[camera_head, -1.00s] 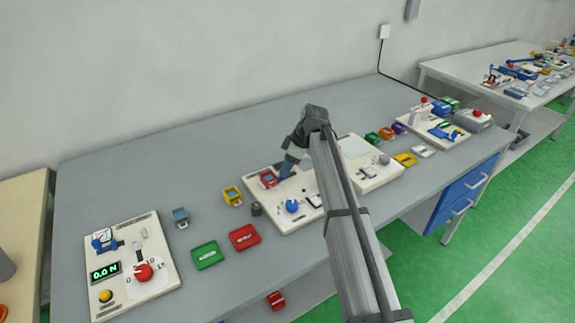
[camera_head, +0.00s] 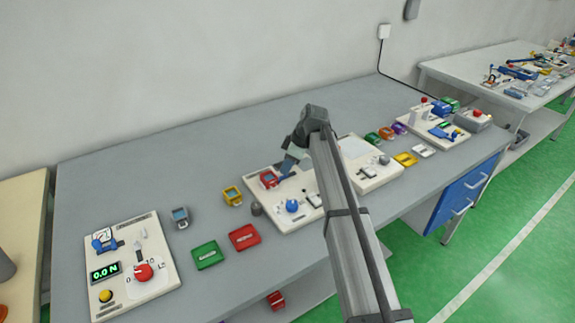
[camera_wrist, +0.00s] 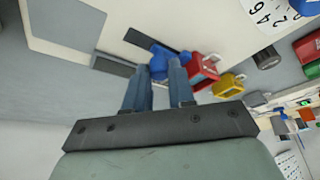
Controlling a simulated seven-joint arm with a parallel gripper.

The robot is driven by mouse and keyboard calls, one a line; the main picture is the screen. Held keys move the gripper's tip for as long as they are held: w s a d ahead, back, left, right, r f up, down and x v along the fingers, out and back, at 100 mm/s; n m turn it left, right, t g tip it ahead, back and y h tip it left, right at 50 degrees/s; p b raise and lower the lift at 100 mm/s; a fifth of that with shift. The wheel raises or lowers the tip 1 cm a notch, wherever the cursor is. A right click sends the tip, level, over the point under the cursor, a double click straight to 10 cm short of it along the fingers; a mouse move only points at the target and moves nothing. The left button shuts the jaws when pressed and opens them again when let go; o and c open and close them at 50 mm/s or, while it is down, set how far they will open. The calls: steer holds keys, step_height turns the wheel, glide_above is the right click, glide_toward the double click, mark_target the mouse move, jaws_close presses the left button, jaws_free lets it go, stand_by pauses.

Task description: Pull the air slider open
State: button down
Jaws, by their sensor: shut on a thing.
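The air slider is a blue knob (camera_wrist: 162,60) beside a dark slot (camera_wrist: 140,39) on a pale panel (camera_wrist: 75,15) in the wrist view. My gripper (camera_wrist: 161,72) has its two blue-grey fingers on either side of the knob and is shut on it. In the head view my gripper (camera_head: 289,164) reaches down to the middle panel (camera_head: 290,220), just right of a red mask unit (camera_head: 268,179). The slider is mostly hidden by the fingers there, so its position along the slot is hard to tell.
A blue dial (camera_head: 292,206) sits on the panel's front part. Red (camera_head: 244,237) and green (camera_head: 207,255) trays lie in front. Another panel (camera_head: 378,176) adjoins on the right.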

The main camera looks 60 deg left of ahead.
mark_target(296, 174)
steer(key=shift+w, duration=1.7)
steer(key=c, duration=1)
jaws_free()
steer(key=v, duration=1.4)
steer(key=shift+f, duration=0.1)
